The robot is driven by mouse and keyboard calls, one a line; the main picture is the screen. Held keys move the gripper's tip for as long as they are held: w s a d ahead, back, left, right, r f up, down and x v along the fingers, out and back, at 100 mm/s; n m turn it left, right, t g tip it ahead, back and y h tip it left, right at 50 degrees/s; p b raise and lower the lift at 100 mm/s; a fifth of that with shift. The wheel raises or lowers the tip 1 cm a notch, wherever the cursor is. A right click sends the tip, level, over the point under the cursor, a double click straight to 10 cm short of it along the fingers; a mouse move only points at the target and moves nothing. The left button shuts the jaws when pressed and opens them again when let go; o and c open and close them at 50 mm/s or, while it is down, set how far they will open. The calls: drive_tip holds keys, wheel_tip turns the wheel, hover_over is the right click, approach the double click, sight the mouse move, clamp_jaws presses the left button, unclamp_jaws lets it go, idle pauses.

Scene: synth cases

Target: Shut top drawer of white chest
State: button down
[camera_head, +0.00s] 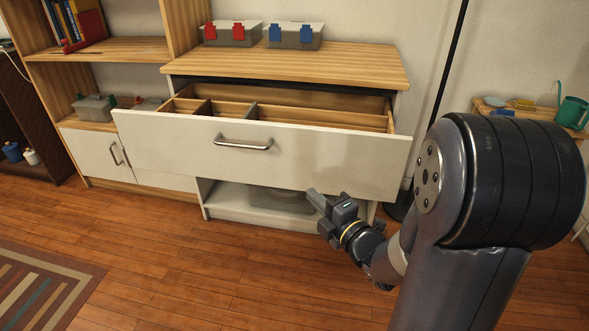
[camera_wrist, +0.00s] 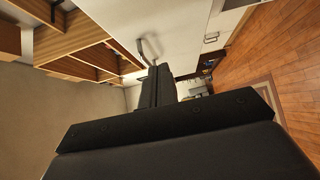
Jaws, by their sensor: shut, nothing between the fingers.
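The white chest (camera_head: 236,208) has a wooden top (camera_head: 300,66) and stands against the wall. Its top drawer (camera_head: 180,143) is pulled far out, with a white front, a metal bar handle (camera_head: 243,142) and wooden dividers inside. In the wrist view, the drawer front (camera_wrist: 185,30) and its handle (camera_wrist: 147,50) lie beyond my fingers, with the dividers at upper left. My gripper (camera_head: 314,196) is shut and empty, low in front of the right part of the drawer front. It also shows in the wrist view (camera_wrist: 158,75). I cannot tell whether it touches the drawer.
Two lidded boxes with red (camera_head: 232,34) and blue (camera_head: 294,36) clips stand on the chest. A grey box (camera_head: 280,199) sits on the open shelf below the drawer. A shelf unit (camera_head: 110,50) adjoins on the left, a black pole (camera_head: 447,60) stands right.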

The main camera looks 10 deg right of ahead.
drive_tip(key=b, duration=0.1)
approach(288, 158)
drive_tip(key=w+a, duration=0.2)
drive_tip(key=a, duration=0.2)
drive_tip(key=w, duration=0.1)
drive_tip(key=w+d, duration=0.1)
drive_tip(key=shift+w, duration=0.3)
drive_tip(key=shift+w+d+b, duration=0.1)
drive_tip(key=shift+w+b, duration=0.2)
drive_tip(key=shift+w, duration=0.1)
drive_tip(key=shift+w, duration=0.15)
